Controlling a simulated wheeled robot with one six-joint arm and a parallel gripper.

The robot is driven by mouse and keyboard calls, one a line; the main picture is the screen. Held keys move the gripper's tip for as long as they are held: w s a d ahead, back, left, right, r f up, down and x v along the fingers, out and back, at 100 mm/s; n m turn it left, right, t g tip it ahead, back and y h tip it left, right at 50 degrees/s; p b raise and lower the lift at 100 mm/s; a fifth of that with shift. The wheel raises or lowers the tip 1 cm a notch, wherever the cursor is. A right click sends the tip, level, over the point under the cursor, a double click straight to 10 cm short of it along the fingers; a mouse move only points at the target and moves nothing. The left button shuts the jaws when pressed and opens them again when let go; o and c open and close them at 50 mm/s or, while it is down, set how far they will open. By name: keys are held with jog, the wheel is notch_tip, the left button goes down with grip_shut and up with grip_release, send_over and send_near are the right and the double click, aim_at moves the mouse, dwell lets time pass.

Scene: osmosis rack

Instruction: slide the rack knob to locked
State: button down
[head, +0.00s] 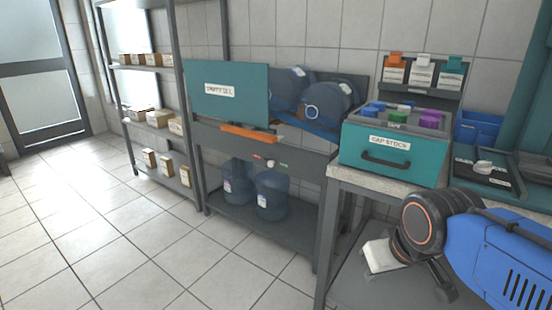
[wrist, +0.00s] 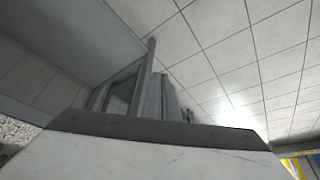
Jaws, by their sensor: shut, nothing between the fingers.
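The rack (head: 304,158) is a dark grey frame holding blue water bottles, with a teal panel (head: 228,88) reading "EMPTY 20 L" at its upper left. A small pale knob (head: 270,163) sits on its front rail, between a small red mark (head: 257,157) and a green mark (head: 284,165). Its exact setting is too small to tell. My gripper (head: 380,256) shows as a pale piece below the arm's dark joint, low and right of the knob and well apart from it. It is shut and empty. The wrist view shows its pale body (wrist: 150,158) with a dark edge, and no knob.
A teal "CAP STOCK" box (head: 392,160) stands on the counter right of the rack, above my gripper. An orange bar (head: 249,132) juts from the rack's front. Shelves with small boxes (head: 158,118) stand left. The tiled floor (head: 150,250) in front is clear.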

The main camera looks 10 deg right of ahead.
jog(key=w+a+m+t, duration=0.3)
jog(key=w+m+t, duration=0.15)
jog(key=w, duration=1.55)
jog(key=w+a+m+t, duration=0.3)
jog(key=w+m, duration=0.3)
jog(key=w, duration=1.4)
jog(key=w+a+f+m+t+h, duration=0.1)
jog(key=w+f+m+t, duration=0.2)
jog(key=w+f+m, duration=0.2)
jog(key=w+a+f+m+t+h, duration=0.1)
jog(key=w+f+m+t, duration=0.2)
jog(key=w+f, duration=0.6)
jog(key=shift+w+f+m+t+h, duration=0.35)
jog(key=shift+w+m, duration=0.9)
jog(key=shift+w, duration=1.55)
jog(key=shift+w+r, duration=0.1)
jog(key=w+a+r, duration=0.1)
jog(key=w, duration=1.1)
jog(key=shift+w+r, duration=0.3)
jog(key=shift+w, duration=0.1)
